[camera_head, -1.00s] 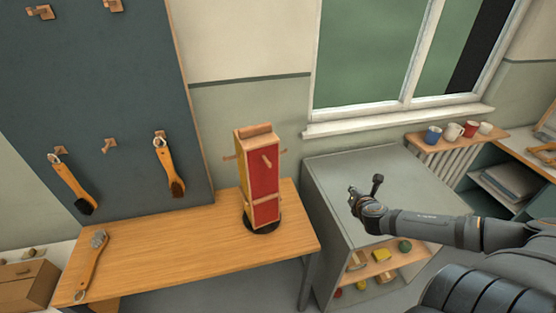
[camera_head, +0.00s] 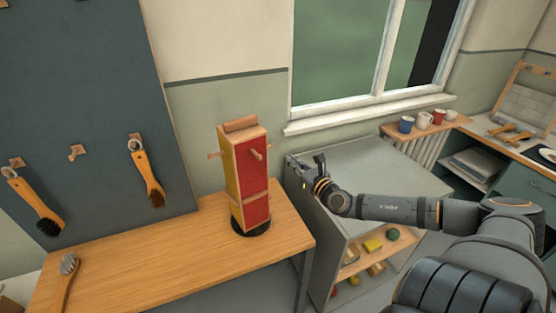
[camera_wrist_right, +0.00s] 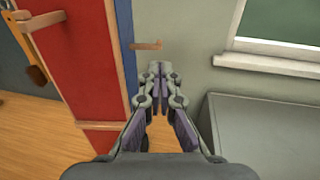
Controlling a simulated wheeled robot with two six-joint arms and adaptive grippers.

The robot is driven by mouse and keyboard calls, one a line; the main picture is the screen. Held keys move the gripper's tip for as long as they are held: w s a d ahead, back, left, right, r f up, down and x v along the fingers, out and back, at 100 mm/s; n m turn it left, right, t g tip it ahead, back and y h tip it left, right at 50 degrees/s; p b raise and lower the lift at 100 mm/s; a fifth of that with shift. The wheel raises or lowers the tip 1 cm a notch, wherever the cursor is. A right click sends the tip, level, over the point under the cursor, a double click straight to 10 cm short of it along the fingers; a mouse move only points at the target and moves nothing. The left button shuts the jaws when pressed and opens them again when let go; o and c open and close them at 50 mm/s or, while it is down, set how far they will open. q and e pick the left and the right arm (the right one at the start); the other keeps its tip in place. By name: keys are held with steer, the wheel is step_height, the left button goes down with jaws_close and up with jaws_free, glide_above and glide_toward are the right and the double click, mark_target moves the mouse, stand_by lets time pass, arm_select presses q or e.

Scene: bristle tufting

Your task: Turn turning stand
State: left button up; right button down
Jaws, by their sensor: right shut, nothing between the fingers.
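The turning stand (camera_head: 246,185) is an upright block with a red face, a yellow face and wooden pegs, on a dark round base (camera_head: 251,229) on the wooden table. In the right wrist view its red face (camera_wrist_right: 92,60) fills the left, with a blue side edge and a peg (camera_wrist_right: 146,45) sticking out to the right. My right gripper (camera_head: 306,170) is shut and empty, to the right of the stand and apart from it in the head view. It also shows in the wrist view (camera_wrist_right: 158,68), its tips just below that peg. My left gripper is out of view.
A grey cabinet (camera_head: 375,165) stands right of the wooden table (camera_head: 170,265). Mugs (camera_head: 423,121) stand on a shelf under the window. The table's middle is clear.

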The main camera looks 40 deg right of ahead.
mark_target(273, 144)
arm_select(q)
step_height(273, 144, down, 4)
steer(key=b, duration=0.3)
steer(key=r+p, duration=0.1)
steer(key=p, duration=0.1)
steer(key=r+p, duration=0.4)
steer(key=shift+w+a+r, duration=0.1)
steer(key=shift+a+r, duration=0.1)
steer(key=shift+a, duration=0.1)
arm_select(e)
steer(key=w, duration=0.8)
steer(key=shift+d, duration=0.2)
